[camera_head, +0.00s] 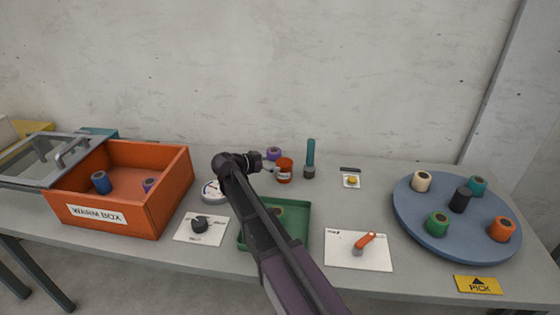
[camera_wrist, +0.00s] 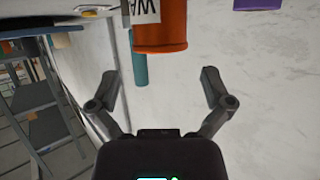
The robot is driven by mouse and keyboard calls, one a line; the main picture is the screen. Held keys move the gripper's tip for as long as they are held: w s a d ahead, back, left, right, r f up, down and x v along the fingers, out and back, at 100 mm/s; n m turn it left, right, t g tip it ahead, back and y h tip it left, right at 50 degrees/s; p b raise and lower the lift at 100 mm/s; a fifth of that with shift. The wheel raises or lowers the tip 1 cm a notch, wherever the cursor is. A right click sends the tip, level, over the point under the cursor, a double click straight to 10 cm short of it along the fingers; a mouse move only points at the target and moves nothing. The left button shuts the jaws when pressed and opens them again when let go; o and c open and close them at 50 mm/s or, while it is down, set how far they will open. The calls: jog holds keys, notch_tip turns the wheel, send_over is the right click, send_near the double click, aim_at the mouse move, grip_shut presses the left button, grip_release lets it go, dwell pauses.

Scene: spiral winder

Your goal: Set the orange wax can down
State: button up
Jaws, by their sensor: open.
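The orange wax can (camera_head: 284,174) stands upright on the table behind the green tray, its white label partly showing. In the wrist view the can (camera_wrist: 160,38) is at the top of the picture, cut off by the edge, with part of its label visible. My gripper (camera_head: 264,165) is just left of the can in the head view. In the wrist view my gripper (camera_wrist: 160,85) has its two fingers spread wide with nothing between them. The can lies beyond the fingertips, apart from them.
A purple spool (camera_head: 274,153) and a teal-handled tool (camera_head: 310,157) stand close to the can. The green tray (camera_head: 303,225) lies in front, partly hidden by my arm. The orange warm box (camera_head: 165,205) is left, the blue turntable (camera_head: 470,236) right. Table between tool and turntable is mostly clear.

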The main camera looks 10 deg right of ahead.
jog(key=p+v, duration=0.1)
jog(key=v, duration=0.5)
jog(key=shift+p, duration=0.35)
jog(key=shift+d, duration=0.1)
